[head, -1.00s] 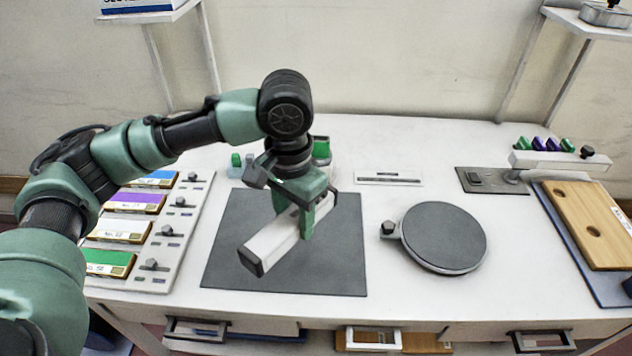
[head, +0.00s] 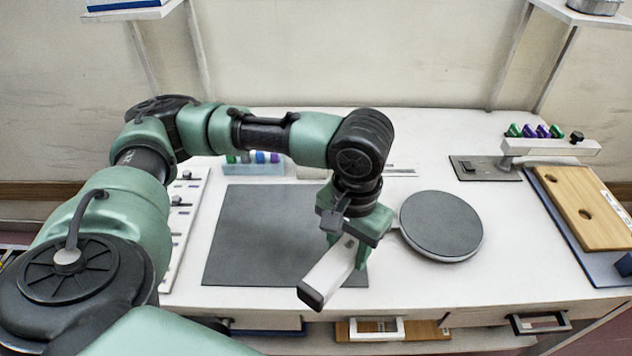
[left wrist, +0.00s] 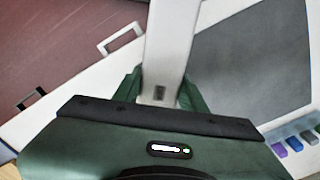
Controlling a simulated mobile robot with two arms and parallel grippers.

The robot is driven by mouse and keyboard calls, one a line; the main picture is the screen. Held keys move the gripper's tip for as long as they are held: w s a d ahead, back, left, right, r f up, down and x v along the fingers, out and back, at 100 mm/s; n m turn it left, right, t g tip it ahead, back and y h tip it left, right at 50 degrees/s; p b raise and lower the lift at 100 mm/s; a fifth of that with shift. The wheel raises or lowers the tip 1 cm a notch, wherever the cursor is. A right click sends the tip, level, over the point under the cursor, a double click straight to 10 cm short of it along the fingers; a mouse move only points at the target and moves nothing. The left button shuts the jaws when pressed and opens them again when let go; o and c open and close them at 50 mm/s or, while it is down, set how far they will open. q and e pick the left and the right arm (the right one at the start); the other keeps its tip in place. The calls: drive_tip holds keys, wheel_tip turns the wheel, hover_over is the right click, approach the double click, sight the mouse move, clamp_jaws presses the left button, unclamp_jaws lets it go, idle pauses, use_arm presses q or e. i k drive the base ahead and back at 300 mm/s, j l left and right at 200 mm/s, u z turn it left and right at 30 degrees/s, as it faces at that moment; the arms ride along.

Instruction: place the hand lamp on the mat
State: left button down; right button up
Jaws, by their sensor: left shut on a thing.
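The hand lamp (head: 330,276) is a white bar with a dark end cap. My left gripper (head: 350,254) is shut on it and holds it tilted, over the right front corner of the dark grey mat (head: 265,235). The lamp's capped end reaches past the mat's front edge, toward the table's front. In the left wrist view the lamp (left wrist: 172,45) runs up between the green fingers, and the mat (left wrist: 250,60) lies to its right. How high the lamp is above the table is hard to tell. My right gripper is not in view.
A round grey turntable (head: 441,224) stands close to the right of my left gripper. A tray with coloured pieces (head: 255,165) sits behind the mat. A wooden board with holes (head: 588,207) lies at the right. Drawer handles (head: 542,322) stick out below the table's front edge.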

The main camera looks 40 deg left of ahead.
sight(232, 223)
drive_tip(key=k+j+z, duration=0.25)
drive_tip(key=j, duration=0.3)
drive_tip(key=k+j+z, duration=0.25)
drive_tip(key=j, duration=0.25)
drive_tip(key=k+j+z, duration=0.2)
drive_tip(key=j, duration=0.25)
drive_tip(key=k+j, duration=0.3)
